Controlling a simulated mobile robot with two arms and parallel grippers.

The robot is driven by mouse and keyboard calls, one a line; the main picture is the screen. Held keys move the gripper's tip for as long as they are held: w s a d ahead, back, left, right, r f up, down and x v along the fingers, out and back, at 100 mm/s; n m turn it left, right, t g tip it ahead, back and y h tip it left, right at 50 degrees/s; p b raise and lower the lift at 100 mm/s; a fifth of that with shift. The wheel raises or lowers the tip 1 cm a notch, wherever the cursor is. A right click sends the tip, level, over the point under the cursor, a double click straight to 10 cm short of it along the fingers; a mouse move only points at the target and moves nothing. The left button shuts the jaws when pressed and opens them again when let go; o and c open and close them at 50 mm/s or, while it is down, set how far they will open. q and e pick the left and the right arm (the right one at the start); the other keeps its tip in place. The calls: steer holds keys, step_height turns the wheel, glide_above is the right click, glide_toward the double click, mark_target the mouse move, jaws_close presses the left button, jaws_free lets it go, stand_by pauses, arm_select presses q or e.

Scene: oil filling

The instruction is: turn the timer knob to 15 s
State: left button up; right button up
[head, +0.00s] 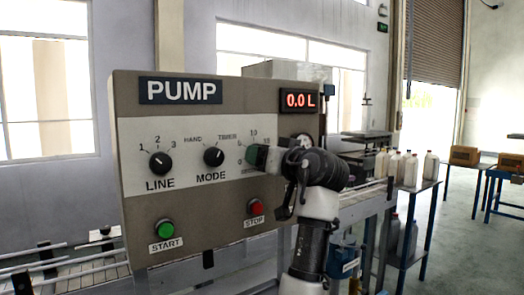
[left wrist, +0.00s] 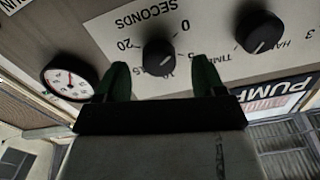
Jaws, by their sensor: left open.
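The grey pump panel (head: 190,210) faces me, with LINE, MODE and SECONDS dials. The black timer knob (left wrist: 159,57) shows in the left wrist view under the upside-down word SECONDS; I cannot read its pointer setting clearly. My left gripper (head: 258,157) is at the panel's right part. Its two dark green fingers (left wrist: 162,80) are open, apart on either side of the knob in the picture; contact cannot be told. My right gripper is not in view.
The MODE knob (head: 214,157) points toward TIMER. The LINE knob (head: 161,163) is further left. A green START button (head: 165,229) and red STOP button (head: 255,206) sit below. The display (head: 301,100) reads 0.0 L. A round gauge (left wrist: 70,80) is beside the dial.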

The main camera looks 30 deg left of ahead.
arm_select(q)
steer(key=shift+x, duration=1.1)
steer(key=shift+w, duration=0.1)
steer(key=c, duration=0.9)
